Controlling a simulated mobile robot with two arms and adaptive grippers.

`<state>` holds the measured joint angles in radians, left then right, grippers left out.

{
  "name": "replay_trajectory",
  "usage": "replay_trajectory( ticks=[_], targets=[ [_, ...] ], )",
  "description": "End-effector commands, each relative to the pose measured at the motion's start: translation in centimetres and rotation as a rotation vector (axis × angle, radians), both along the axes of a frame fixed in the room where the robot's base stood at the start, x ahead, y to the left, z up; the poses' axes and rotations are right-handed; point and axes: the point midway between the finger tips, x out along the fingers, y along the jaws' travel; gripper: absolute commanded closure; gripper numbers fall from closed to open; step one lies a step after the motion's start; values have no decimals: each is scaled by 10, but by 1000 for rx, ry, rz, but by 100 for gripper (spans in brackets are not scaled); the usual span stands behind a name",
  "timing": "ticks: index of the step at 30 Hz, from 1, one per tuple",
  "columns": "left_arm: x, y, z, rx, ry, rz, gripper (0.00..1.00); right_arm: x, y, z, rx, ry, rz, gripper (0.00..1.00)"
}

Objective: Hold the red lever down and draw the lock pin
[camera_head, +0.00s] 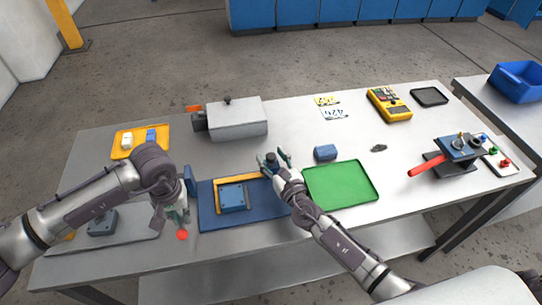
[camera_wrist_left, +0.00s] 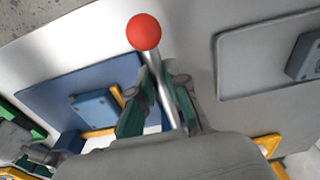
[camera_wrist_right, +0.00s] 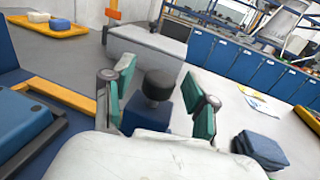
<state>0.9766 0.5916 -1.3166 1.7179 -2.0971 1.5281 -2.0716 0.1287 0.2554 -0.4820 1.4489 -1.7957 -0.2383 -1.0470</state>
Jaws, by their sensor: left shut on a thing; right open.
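The red-knobbed lever shows in the left wrist view, its red ball (camera_wrist_left: 144,32) at the end of a silver rod (camera_wrist_left: 168,90). In the head view its ball (camera_head: 182,235) hangs off the table's front edge. My left gripper (camera_head: 176,213) is shut on the rod, below the ball. The lock pin's black knob (camera_wrist_right: 159,85) stands on a blue block (camera_wrist_right: 146,117) in the right wrist view; it also shows in the head view (camera_head: 271,158). My right gripper (camera_wrist_right: 162,95) is open, its fingers on either side of the knob. The pin's shaft is hidden.
The blue base plate (camera_head: 215,220) bears a yellow frame and a blue block (camera_head: 232,198). A green tray (camera_head: 342,186) lies to the right, with a blue block (camera_head: 325,152) behind it. A grey box (camera_head: 238,120) stands behind.

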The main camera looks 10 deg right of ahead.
Motion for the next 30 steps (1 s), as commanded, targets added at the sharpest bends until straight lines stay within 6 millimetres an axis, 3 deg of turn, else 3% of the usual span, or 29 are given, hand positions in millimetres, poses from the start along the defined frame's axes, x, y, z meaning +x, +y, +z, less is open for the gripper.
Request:
replay_trajectory(
  ticks=[11,21,30],
  targets=[
    [-2,0,-3,2,7,-1,100,5,1,-1,1,0,0,44],
    [-2,0,-3,2,7,-1,100,5,1,0,1,0,0,100],
    [-2,0,-3,2,7,-1,100,5,2,1,3,1,-1,100]
  ],
)
